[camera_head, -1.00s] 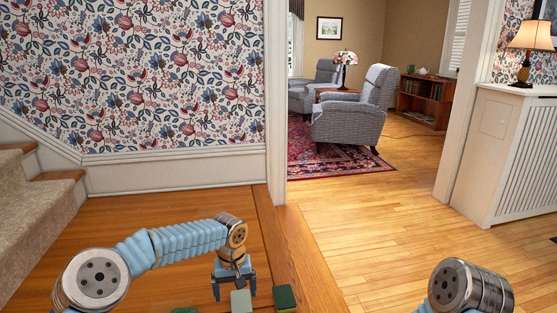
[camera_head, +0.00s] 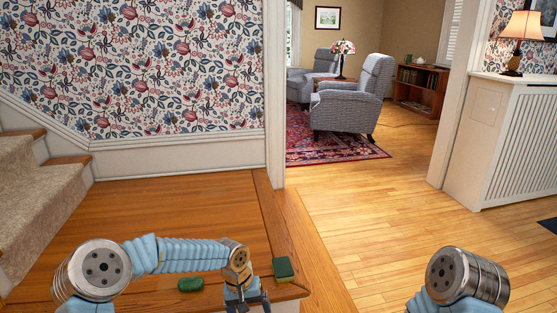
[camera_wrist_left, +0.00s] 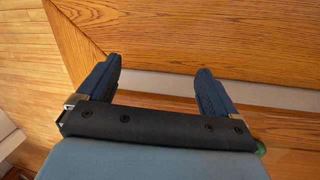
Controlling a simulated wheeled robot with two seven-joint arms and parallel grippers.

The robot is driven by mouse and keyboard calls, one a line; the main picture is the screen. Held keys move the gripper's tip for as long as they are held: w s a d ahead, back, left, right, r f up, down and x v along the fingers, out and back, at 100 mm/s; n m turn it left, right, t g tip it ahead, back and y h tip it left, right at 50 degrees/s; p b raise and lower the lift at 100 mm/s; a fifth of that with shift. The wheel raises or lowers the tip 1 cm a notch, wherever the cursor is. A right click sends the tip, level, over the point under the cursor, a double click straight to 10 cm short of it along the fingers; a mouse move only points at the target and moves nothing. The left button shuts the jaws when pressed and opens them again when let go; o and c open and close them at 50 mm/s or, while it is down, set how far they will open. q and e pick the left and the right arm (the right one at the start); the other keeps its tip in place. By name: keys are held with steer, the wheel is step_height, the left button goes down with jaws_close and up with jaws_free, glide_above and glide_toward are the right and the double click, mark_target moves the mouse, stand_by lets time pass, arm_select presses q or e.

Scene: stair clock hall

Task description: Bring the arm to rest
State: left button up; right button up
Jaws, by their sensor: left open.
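My left gripper (camera_head: 246,298) is at the bottom of the head view, low over the front edge of the wooden landing, and partly cut off by the frame. In the left wrist view its two dark fingers (camera_wrist_left: 160,78) stand apart, with only wood and a pale strip between them, so it is open and empty. My left arm reaches in from the left and is bent. Of my right arm only a rounded joint shows at the bottom right; its gripper is out of view.
A dark green block (camera_head: 284,268) sits right of the left gripper near the landing's edge. A green lumpy object (camera_head: 190,284) lies left of it. Carpeted stairs (camera_head: 35,205) rise at the left. Clear wooden floor (camera_head: 370,220) spreads right toward armchairs and a radiator cover (camera_head: 510,140).

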arm_select(q)
steer(key=s+a+f+h, duration=0.1)
steer(key=s+f, duration=0.6)
steer(key=s, duration=0.4)
steer(key=s+a+f+n+t+h, duration=0.1)
steer(key=s+f, duration=0.6)
steer(key=s, duration=0.5)
steer(key=shift+s+f, duration=0.15)
steer(key=shift+f, duration=0.2)
steer(key=shift+a, duration=0.1)
